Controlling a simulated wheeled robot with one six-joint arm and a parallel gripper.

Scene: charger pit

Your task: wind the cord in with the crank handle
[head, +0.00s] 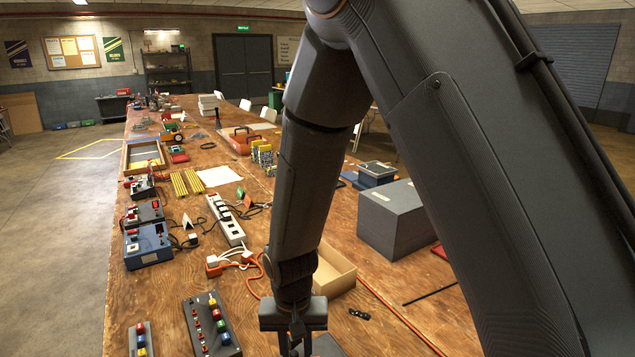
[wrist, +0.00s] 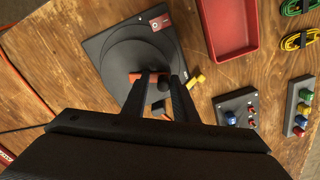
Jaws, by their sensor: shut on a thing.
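In the wrist view the cord reel (wrist: 120,52) is a dark square base with a large round disc and a red rocker switch (wrist: 160,21) at its corner. My gripper (wrist: 163,78) reaches over the disc, its two fingers shut on a small dark knob, which looks like the crank handle (wrist: 163,85). Orange parts show beside and behind the fingers; I cannot tell whether they are cord. A yellow piece (wrist: 195,81) lies at the base's edge. In the head view my gripper (head: 296,345) is low at the bottom edge, and the reel is mostly hidden or cut off.
A red tray (wrist: 230,35), a small switch panel (wrist: 238,108) and a button strip (wrist: 298,106) lie right of the reel. An orange cord (head: 398,315) runs along the table. An open cardboard box (head: 336,273) and a grey box (head: 398,218) stand behind my gripper.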

